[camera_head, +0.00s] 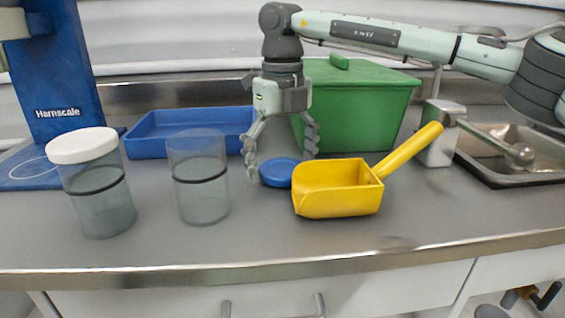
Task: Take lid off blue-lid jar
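The blue lid (278,172) lies flat on the counter, apart from the jars. A clear jar (202,205) with a dark band stands upright to its left, with no lid on it. My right gripper (281,166) points down over the blue lid with its fingers spread. The left finger is close beside the lid's left edge; I cannot tell whether it touches. The other finger is behind and to the right. My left gripper is not in view.
A white-lid jar (103,207) stands at the left. A yellow scoop (337,192) lies right beside the blue lid. Behind are a blue tray (147,149), a green bin (372,105) and a blue stand (65,75). A sink (505,170) is at right. The front counter strip is clear.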

